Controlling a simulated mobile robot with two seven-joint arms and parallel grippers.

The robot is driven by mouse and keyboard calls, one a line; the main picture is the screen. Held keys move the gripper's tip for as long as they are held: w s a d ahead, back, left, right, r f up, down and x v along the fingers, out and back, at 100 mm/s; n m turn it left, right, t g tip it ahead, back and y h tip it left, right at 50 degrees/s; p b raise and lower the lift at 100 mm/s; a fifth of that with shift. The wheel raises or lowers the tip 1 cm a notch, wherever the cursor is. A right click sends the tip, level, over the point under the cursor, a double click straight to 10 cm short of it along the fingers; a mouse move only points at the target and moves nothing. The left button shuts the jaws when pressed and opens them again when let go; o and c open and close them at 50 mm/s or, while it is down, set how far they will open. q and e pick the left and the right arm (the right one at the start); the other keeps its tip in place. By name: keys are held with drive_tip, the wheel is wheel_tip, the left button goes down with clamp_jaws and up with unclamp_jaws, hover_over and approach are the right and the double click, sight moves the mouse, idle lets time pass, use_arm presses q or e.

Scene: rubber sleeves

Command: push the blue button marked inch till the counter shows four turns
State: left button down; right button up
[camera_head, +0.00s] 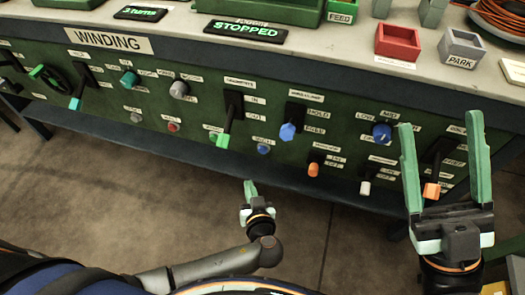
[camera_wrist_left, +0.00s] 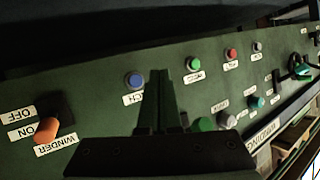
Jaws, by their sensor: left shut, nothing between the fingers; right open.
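The blue button (camera_head: 263,149) is a small round button on the lower part of the green panel, under a label. In the left wrist view the blue button (camera_wrist_left: 135,80) has a label whose visible letters end in "NCH". My left gripper (camera_head: 250,184) is shut and empty, below and in front of the panel, apart from the button. In the left wrist view its shut fingers (camera_wrist_left: 158,75) lie just right of the button. The counter (camera_head: 140,13) is a small dark display with green text that seems to read "2 TURNS". My right gripper (camera_head: 438,125) is open and empty at the right.
Another display (camera_head: 246,31) reads "STOPPED". A green button (camera_wrist_left: 193,63) is near my fingers in the wrist view. Red (camera_head: 398,43) and grey (camera_head: 461,48) trays stand on the bench.

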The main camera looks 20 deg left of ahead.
sight(263, 150)
use_arm(q)
drive_tip(key=shift+w, duration=0.1)
use_arm(e)
drive_tip(key=shift+f, duration=0.1)
use_arm(q)
drive_tip(key=w+b, duration=0.3)
drive_tip(key=w, duration=0.5)
drive_tip(key=shift+w+d, duration=0.15)
drive_tip(key=shift+w, duration=0.15)
use_arm(e)
drive_tip(key=shift+a+f+m, duration=0.2)
drive_tip(key=shift+f+m, duration=0.2)
drive_tip(key=shift+f, duration=1.25)
use_arm(q)
drive_tip(key=shift+w, duration=0.1)
use_arm(e)
drive_tip(key=shift+f, duration=0.1)
use_arm(q)
drive_tip(key=shift+w+b, duration=0.3)
drive_tip(key=shift+b, duration=0.2)
use_arm(e)
drive_tip(key=shift+f, duration=0.25)
